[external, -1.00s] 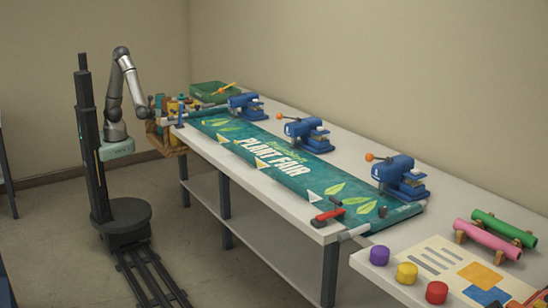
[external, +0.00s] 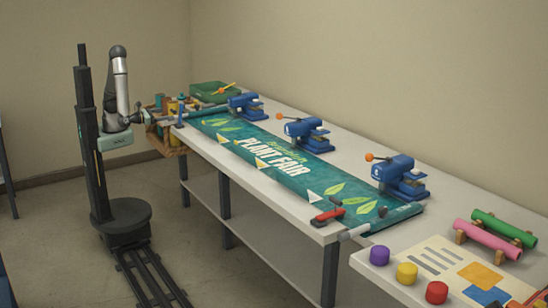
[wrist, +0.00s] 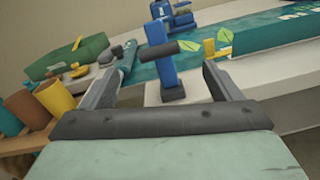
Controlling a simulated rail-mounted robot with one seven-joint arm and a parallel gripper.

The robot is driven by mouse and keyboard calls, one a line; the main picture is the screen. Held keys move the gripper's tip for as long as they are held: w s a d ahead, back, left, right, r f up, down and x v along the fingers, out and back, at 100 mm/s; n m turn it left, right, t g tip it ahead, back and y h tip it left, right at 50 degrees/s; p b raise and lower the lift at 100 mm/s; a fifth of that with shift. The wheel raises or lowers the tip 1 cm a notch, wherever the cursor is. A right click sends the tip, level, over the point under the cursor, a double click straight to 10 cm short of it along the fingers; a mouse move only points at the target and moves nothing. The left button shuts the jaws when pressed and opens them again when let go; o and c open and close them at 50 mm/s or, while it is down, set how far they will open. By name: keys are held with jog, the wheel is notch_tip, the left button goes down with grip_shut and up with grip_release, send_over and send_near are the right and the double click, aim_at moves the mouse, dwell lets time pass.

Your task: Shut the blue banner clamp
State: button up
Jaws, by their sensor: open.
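The blue banner clamp (wrist: 168,70) stands at the table edge near the far end of the green banner (external: 270,150). Its blue arm points up, with a dark crosswise handle near the top. It shows small in the external view (external: 181,114). My gripper (wrist: 161,62) is open, and its two fingers frame the clamp from either side in the wrist view. The clamp appears beyond the fingertips; contact is not visible. In the external view my gripper (external: 143,118) is just left of the clamp, off the table edge.
A red clamp (external: 328,215) sits at the banner's near end. Several blue presses (external: 305,133) line the table's back. A wooden caddy (external: 167,140) with pots (wrist: 54,97) hangs left of the blue clamp. A green tray (external: 208,95) lies behind. The floor around my rail is clear.

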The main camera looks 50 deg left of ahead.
jog(key=w, duration=0.3)
jog(key=w+d, duration=0.1)
jog(key=w, duration=0.5)
jog(key=shift+w+d+p, duration=0.1)
jog(key=shift+d+p, duration=0.2)
jog(key=shift+p, duration=0.1)
jog(key=c, duration=1.3)
